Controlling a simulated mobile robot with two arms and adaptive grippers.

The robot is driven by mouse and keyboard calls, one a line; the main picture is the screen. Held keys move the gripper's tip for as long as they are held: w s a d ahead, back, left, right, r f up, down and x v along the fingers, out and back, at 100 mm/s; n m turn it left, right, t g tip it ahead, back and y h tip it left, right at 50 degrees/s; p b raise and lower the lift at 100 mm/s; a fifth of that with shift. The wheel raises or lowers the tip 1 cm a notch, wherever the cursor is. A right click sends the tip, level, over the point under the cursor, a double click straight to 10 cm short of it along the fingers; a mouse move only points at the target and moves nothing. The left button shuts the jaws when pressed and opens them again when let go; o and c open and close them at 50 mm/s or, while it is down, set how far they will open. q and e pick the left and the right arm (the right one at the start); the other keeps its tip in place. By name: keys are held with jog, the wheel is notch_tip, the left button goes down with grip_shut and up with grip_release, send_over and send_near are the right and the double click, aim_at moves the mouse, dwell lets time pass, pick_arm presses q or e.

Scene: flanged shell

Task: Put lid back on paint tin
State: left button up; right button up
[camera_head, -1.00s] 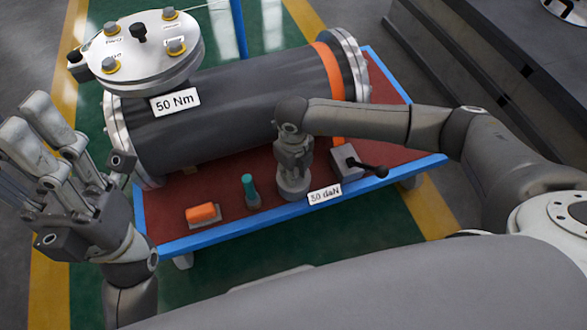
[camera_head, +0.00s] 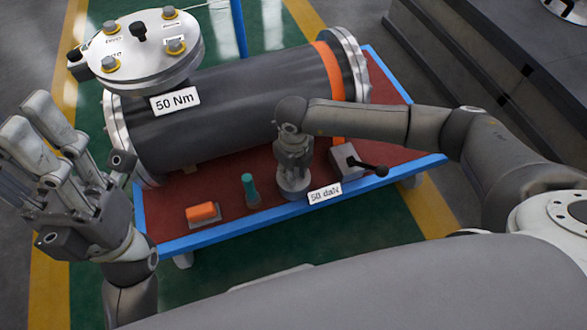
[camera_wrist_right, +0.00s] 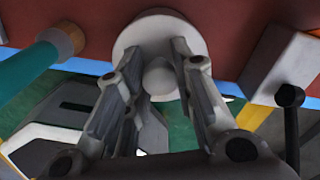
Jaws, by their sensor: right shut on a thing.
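No paint tin shows in these views; a flanged grey shell (camera_head: 235,105) lies on a red-topped bench. My right gripper (camera_head: 293,180) points down over the bench's front part, shut on a pale round piece (camera_wrist_right: 160,28). In the right wrist view, the piece is a disc with a round knob (camera_wrist_right: 160,78) between my fingers (camera_wrist_right: 160,85). Whether the disc rests on the bench or is raised is hard to tell. My left gripper (camera_head: 78,145) is open and empty, left of the bench.
A round white bolted flange cover (camera_head: 145,50) sits at the shell's left end. On the bench (camera_head: 175,240) stand an orange block (camera_head: 202,212), a teal-handled tool (camera_head: 249,188) and a grey box with a black lever (camera_head: 355,163). A dark cabinet (camera_head: 490,75) stands at right.

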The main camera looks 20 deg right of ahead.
dwell(0.3)
jog(key=o, duration=1)
jog(key=o, duration=0.5)
